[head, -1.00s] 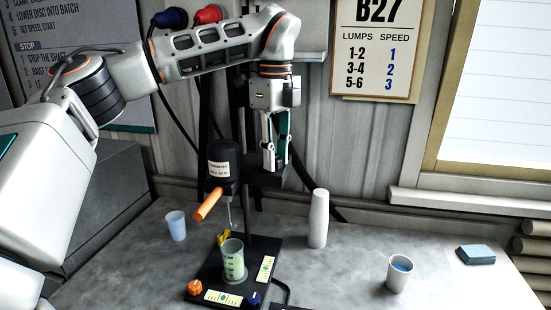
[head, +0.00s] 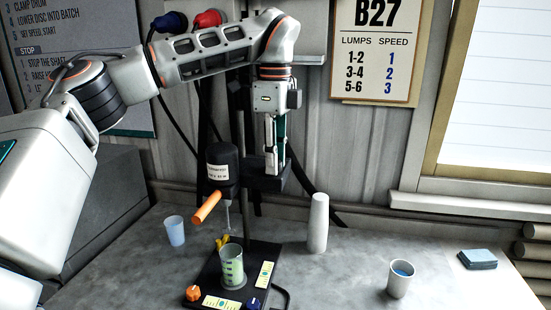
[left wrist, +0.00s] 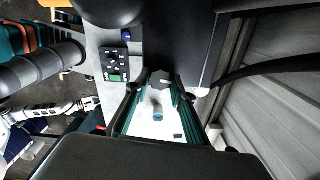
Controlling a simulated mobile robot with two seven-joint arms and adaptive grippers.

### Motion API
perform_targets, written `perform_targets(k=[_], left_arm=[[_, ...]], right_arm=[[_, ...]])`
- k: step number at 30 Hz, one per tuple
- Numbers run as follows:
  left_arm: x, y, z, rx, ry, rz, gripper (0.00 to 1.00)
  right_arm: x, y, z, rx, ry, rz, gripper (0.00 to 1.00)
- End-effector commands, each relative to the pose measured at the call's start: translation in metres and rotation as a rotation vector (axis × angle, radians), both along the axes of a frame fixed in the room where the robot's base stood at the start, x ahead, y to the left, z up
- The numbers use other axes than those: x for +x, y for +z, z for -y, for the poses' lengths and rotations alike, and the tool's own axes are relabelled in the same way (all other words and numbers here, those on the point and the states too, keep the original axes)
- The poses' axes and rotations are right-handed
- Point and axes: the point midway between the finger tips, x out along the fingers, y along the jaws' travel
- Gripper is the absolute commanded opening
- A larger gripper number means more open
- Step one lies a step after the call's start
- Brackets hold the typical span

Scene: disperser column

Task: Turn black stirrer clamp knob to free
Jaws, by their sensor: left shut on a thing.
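The black stirrer clamp knob (left wrist: 160,78) shows in the left wrist view between the tips of my left gripper (left wrist: 158,92). In the head view my left gripper (head: 275,168) points straight down at the black clamp block beside the stand's rod, with its fingers close together, shut on the knob. The knob is hidden there by the fingers. The black stirrer motor (head: 222,165) with a white label hangs left of the rod, with an orange handle (head: 207,207) below it. My right gripper is not seen.
Under the stirrer a clear cup (head: 232,267) with green marks stands on the black base (head: 262,254). The right-hand bench is mostly clear.

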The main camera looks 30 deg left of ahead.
Motion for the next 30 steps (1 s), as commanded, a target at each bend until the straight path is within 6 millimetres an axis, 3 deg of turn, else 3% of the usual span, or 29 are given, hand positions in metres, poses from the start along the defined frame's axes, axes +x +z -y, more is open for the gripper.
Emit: perform_targets(k=[2, 3, 5, 17, 23, 30], left_arm=[[0.000, 0.001, 0.000, 0.000, 0.000, 0.002, 0.02], [0.000, 0.001, 0.000, 0.000, 0.000, 0.002, 0.29], [0.000, 0.001, 0.000, 0.000, 0.000, 0.002, 0.40], [0.000, 0.004, 0.000, 0.000, 0.000, 0.002, 0.40], [0.001, 0.033, 0.000, 0.001, 0.001, 0.005, 0.40], [0.001, 0.083, 0.000, 0.002, 0.003, 0.005, 0.40]], right_arm=[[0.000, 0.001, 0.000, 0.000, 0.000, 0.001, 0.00], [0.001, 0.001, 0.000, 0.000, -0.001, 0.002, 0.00], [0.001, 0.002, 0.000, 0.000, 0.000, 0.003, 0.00], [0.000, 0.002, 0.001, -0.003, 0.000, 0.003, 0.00], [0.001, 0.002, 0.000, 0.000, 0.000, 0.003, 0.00], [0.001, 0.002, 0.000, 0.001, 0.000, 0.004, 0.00]])
